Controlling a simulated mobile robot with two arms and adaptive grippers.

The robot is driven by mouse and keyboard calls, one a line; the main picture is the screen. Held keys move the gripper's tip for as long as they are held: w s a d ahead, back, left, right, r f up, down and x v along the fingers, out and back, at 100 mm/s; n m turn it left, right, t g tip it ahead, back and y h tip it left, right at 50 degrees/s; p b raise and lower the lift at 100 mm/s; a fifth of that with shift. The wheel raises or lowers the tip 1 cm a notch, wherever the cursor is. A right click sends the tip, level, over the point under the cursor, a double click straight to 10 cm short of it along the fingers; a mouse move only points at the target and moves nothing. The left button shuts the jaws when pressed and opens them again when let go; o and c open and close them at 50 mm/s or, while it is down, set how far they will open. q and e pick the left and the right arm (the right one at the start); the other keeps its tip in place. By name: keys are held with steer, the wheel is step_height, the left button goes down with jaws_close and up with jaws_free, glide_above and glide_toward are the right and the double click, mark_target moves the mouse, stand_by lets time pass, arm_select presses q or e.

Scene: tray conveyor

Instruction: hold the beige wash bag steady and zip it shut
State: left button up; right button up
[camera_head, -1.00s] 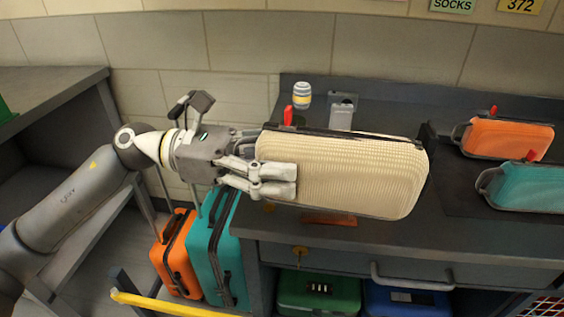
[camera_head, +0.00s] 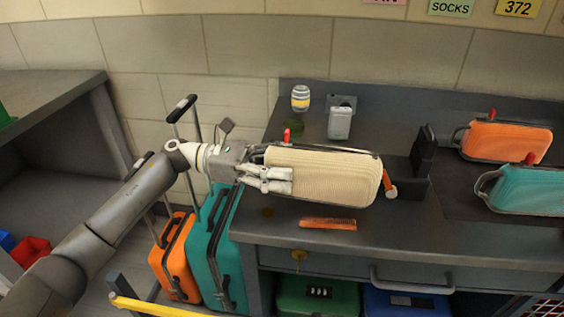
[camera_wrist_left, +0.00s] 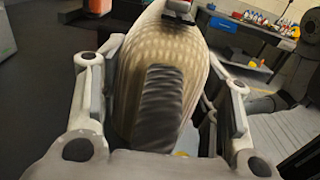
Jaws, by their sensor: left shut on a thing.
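The beige wash bag (camera_head: 325,175) is a ribbed case with dark edging along its top, held near the worktop's front edge. A red tab (camera_head: 286,136) stands at the left end of its top edge. I cannot tell how far the zip is open. My left gripper (camera_head: 290,179) is shut on the bag's left end. My right gripper is in neither current view.
A black stand (camera_head: 423,155) stands right of the bag. An orange bag (camera_head: 507,142) and a teal bag (camera_head: 525,192) stand further right. A jar (camera_head: 300,98) and a grey device (camera_head: 340,122) are behind. An orange strip (camera_head: 328,224) lies in front. Suitcases (camera_head: 222,250) stand below left.

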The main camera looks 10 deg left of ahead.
arm_select(q)
steer(key=shift+f, duration=0.7)
arm_select(e)
steer(key=shift+r, duration=0.3)
arm_select(q)
steer(key=shift+f+b, duration=0.25)
steer(key=shift+b, duration=0.1)
steer(key=o, duration=1.2)
steer(key=shift+f, duration=0.15)
arm_select(e)
steer(key=shift+w+v, duration=0.25)
steer(key=shift+v, duration=0.85)
arm_select(q)
steer(key=shift+c, duration=0.5)
arm_select(e)
steer(key=shift+w, duration=0.1)
